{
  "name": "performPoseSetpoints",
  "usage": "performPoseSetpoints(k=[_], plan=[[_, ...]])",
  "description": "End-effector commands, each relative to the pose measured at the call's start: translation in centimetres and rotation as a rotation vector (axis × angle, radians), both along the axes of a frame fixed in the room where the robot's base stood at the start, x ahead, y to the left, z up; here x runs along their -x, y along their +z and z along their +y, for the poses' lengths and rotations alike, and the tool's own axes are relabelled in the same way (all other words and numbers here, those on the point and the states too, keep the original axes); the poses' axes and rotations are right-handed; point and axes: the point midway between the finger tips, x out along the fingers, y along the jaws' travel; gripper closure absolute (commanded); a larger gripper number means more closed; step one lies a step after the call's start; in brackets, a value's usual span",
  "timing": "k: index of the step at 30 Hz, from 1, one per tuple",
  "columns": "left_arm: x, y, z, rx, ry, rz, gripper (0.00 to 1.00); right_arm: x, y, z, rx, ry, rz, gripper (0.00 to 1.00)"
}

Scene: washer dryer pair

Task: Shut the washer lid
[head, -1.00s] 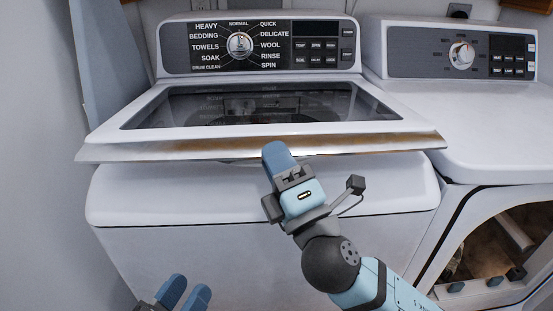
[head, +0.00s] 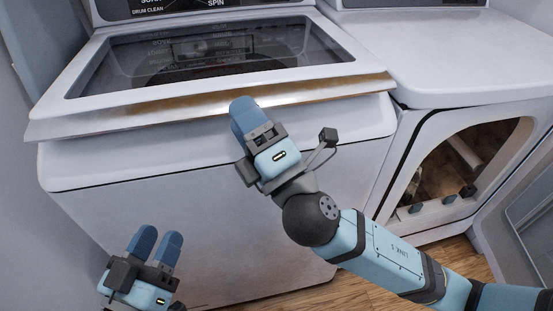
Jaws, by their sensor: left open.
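The washer lid (head: 330,78), a white frame around dark glass, lies low and nearly flat over the washer (head: 180,207). Its brownish front edge stands out above the washer's white front rim; how large the gap beneath is, I cannot tell. My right gripper (head: 243,113) is in front of the lid's front edge, near its middle, with its blue fingertips overlapping that edge in the picture. Whether they touch it is unclear. Its fingers overlap, so their opening is hidden. My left gripper (head: 156,244) is open and empty, low in front of the washer's left side.
The dryer (head: 452,58) stands to the right of the washer, its front door (head: 532,205) swung open to the right. The washer's control panel (head: 165,8) is at the back. A wall is close on the left. Wooden floor (head: 345,290) shows in front.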

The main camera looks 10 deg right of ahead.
Motion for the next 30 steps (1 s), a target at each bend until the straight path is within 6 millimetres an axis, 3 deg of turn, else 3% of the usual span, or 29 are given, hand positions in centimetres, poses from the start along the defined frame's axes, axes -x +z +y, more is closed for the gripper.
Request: performPoseSetpoints(k=[6, 15, 30], plan=[[0.0, -0.6, 0.0, -0.006, -0.003, 0.014, 0.57, 3.7, -2.2, -1.8, 0.000, 0.000, 0.003, 0.53], [-0.1, -1.9, -0.2, -0.023, -0.014, 0.052, 0.57, 7.1, -4.2, -3.4, 0.000, -0.001, 0.001, 0.53], [-0.3, -1.7, -0.2, -0.030, -0.019, 0.051, 0.57, 7.8, -4.4, -3.8, 0.001, -0.001, -0.003, 0.53]])
